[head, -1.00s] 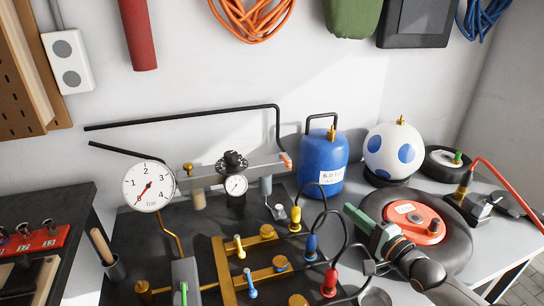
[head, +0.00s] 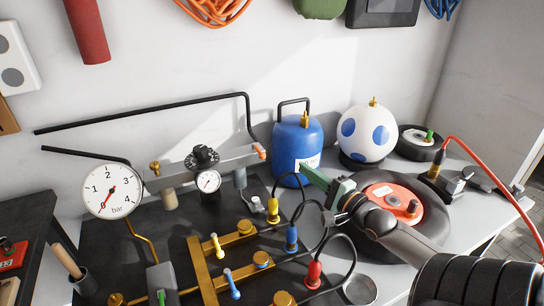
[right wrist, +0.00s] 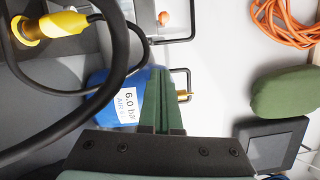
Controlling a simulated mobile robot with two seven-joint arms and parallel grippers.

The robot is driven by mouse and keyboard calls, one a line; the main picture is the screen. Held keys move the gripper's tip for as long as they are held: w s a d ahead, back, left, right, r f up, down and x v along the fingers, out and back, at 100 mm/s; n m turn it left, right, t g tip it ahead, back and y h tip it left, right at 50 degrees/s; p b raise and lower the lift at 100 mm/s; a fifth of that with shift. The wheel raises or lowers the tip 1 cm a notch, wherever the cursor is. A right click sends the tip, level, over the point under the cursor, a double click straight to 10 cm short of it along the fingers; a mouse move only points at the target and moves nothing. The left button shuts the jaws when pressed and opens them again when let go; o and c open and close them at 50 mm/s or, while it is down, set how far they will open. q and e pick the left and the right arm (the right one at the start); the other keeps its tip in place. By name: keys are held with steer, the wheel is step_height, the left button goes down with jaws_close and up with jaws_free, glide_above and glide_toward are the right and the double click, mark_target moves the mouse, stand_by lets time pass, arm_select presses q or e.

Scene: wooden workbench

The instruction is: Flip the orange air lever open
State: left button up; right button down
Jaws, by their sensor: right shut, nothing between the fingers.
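The orange air lever (head: 261,151) is a small orange tip at the right end of the grey manifold bar (head: 225,166), left of the blue air tank. A small orange piece, likely this lever, shows at the top of the right wrist view (right wrist: 164,18). My right gripper (head: 305,169) has green fingers and is shut and empty. Its tips overlap the lower part of the blue tank (head: 297,145) in the head view, to the right of and below the lever, apart from it. In the right wrist view the closed fingers (right wrist: 158,75) point toward the top. My left gripper is out of view.
Black cables with yellow, blue and red plugs (head: 313,273) loop up between my right gripper and the brass manifold (head: 195,265). A pressure gauge (head: 111,192) stands left. A wheel with an orange hub (head: 388,196) lies under my right arm.

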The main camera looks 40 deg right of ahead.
mark_target(259, 151)
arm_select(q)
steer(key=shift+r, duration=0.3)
arm_select(e)
steer(key=w+a+r, duration=0.1)
steer(key=w+a, duration=0.2)
steer(key=w, duration=0.7)
steer(key=shift+r, duration=0.15)
arm_select(q)
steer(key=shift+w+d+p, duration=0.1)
steer(key=shift+p, duration=0.2)
arm_select(e)
steer(key=shift+w+a, duration=0.1)
steer(key=shift+a, duration=0.1)
